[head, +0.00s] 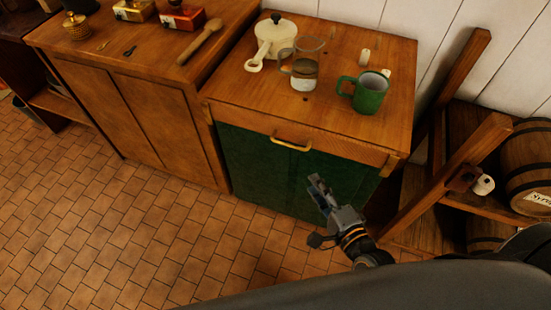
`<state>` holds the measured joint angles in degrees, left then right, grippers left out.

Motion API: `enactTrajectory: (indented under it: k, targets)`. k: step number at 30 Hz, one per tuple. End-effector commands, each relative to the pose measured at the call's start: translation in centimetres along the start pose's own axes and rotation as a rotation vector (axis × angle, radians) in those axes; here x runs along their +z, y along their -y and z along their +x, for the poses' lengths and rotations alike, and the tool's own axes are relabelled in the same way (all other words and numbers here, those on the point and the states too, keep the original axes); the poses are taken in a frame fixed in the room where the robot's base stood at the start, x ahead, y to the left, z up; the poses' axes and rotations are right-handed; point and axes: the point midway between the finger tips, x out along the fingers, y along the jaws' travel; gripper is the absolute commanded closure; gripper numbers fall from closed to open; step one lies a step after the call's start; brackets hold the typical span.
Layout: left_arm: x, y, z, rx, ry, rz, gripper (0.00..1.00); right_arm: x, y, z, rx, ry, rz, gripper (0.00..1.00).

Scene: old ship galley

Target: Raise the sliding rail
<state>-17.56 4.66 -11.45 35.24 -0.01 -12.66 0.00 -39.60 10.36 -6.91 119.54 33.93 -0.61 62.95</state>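I cannot tell for sure which part is the sliding rail. At the right, a wooden barrel rack has a slanted front beam (445,185) and a slanted rear beam (462,70). A brown block (463,178) sits against the front beam, with a small white piece (483,184) beside it. My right gripper (320,190) is in front of the green cabinet door, left of the rack and apart from it. It appears to hold nothing; its finger opening is unclear. My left gripper is out of view.
A wooden-topped cabinet with a brass handle (291,144) carries a cream pot (274,36), a glass jug (305,68) and a green mug (368,93). A wooden counter (150,50) stands left. Barrels (530,160) lie in the rack. Tiled floor (110,230) is clear at left.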

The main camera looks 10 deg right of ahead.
Motion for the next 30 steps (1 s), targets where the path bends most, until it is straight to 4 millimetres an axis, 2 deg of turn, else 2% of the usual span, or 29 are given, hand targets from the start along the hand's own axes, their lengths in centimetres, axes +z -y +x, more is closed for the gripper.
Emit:
enactTrajectory:
  k: [1, 3, 8, 13, 21, 27, 30]
  targets:
    - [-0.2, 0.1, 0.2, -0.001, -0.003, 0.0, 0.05, 0.1, 1.3, -0.2, -0.027, 0.002, 0.033, 0.68]
    - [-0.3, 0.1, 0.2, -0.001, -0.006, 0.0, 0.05, 0.2, 2.5, -0.4, -0.052, 0.004, 0.068, 0.68]
    - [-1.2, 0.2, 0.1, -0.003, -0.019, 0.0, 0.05, 0.2, 3.4, 0.5, -0.068, 0.004, 0.086, 0.68]
    - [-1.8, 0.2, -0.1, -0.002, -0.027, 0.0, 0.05, 0.2, 3.6, 3.5, -0.07, 0.004, 0.084, 0.68]
    - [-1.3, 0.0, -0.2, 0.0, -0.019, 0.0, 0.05, 0.2, 3.9, 9.2, -0.067, 0.005, 0.083, 0.68]
    - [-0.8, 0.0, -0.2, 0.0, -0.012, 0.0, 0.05, 0.2, 4.0, 12.1, -0.065, 0.005, 0.081, 0.68]
    - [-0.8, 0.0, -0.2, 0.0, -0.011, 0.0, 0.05, 0.2, 4.0, 12.9, -0.064, 0.005, 0.082, 0.68]
